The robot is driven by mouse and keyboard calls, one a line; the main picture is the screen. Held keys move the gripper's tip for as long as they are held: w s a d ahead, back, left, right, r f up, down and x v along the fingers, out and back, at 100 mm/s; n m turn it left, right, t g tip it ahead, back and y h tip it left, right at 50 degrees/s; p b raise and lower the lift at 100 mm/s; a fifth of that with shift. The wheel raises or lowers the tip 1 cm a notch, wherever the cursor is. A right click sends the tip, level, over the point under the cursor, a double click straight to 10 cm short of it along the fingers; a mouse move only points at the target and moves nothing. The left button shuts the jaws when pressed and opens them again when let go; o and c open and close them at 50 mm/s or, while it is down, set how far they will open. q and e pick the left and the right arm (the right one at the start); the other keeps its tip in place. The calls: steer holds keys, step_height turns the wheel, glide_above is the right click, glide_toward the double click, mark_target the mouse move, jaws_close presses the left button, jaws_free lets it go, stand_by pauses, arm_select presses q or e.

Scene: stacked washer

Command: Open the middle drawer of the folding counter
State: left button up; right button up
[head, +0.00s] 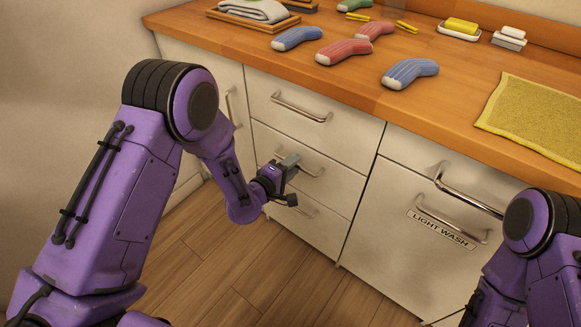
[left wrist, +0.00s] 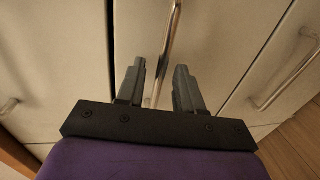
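The counter has a stack of three white drawers in the head view. The middle drawer (head: 333,188) looks flush with the drawers above and below it. My left gripper (head: 290,162) is at its metal bar handle (head: 314,173), covering part of it. In the left wrist view the two dark fingers (left wrist: 160,85) stand apart, with a bar handle (left wrist: 176,22) running between them. The fingers are open on either side of the bar; contact cannot be told. My right arm shows at the lower right of the head view, but its gripper does not show.
The top drawer (head: 335,135) and bottom drawer (head: 322,235) look shut. A panel labelled "LIGHT WASH" (head: 405,240) is on the right, and a cabinet door (head: 200,75) on the left. The floor (head: 270,270) in front is clear.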

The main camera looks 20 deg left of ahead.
arm_select(q)
jaws_close()
stand_by(1.3)
